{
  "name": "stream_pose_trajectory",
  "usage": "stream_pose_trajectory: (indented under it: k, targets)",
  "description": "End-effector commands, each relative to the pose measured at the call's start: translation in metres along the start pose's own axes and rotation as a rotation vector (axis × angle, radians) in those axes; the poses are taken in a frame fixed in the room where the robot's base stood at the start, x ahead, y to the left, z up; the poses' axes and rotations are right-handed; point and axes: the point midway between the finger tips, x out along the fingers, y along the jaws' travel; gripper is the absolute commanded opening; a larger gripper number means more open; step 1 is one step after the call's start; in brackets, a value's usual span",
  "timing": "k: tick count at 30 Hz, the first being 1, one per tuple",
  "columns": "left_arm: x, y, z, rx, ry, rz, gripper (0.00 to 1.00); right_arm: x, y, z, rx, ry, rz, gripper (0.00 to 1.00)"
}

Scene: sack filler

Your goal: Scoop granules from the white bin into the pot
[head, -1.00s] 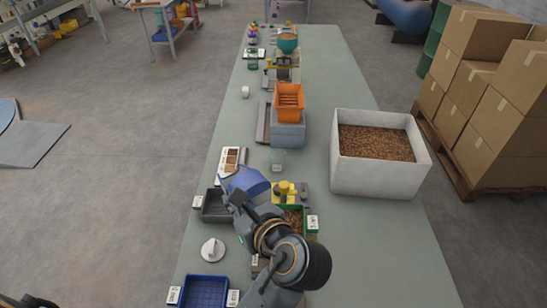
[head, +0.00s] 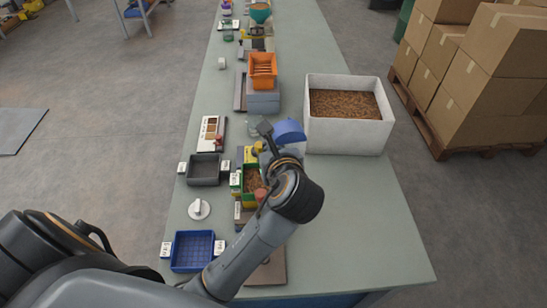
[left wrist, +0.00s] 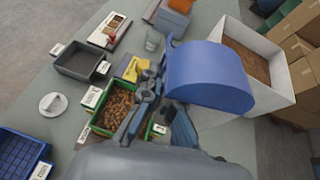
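The white bin (head: 348,140), partly filled with brown granules (head: 345,104), stands at the right edge of the table. It also shows in the left wrist view (left wrist: 286,92). My left gripper (head: 266,140) is shut on a blue scoop (head: 289,131), just left of the bin. The scoop fills the middle of the left wrist view (left wrist: 210,75), its back hiding its inside. A clear cup (left wrist: 152,41) stands behind the scoop; a teal pot (head: 260,13) stands at the far end. I cannot tell which is the task's pot. My right gripper is out of view.
A green bin of granules (left wrist: 119,108) lies under my left wrist. A grey tray (head: 204,170), blue tray (head: 192,252) and white knob (head: 199,209) stand left of it. An orange bin (head: 262,70) stands behind. The table's front right (head: 370,220) is clear.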

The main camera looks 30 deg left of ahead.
Motion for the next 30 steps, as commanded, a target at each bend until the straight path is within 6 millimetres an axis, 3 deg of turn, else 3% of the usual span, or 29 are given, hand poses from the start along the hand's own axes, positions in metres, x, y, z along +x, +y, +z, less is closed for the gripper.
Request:
stream_pose_trajectory:
  k: [1, 11, 18, 22, 25, 30]
  targets:
    - [0.007, -0.001, 0.012, -0.011, 0.001, 0.023, 0.0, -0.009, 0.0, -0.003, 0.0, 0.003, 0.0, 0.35]
    - [0.064, 0.001, 0.061, -0.088, 0.015, 0.182, 0.0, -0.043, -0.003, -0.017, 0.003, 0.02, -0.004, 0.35]
    - [0.125, 0.009, 0.1, -0.168, 0.033, 0.343, 0.0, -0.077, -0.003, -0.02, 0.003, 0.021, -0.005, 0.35]
    - [0.164, 0.011, 0.084, -0.204, 0.045, 0.41, 0.0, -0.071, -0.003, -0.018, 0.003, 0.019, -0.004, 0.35]
    - [0.195, 0.012, 0.048, -0.221, 0.053, 0.442, 0.0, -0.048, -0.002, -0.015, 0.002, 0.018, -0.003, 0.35]
    - [0.221, 0.011, 0.01, -0.234, 0.056, 0.456, 0.0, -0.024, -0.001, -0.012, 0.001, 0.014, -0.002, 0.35]
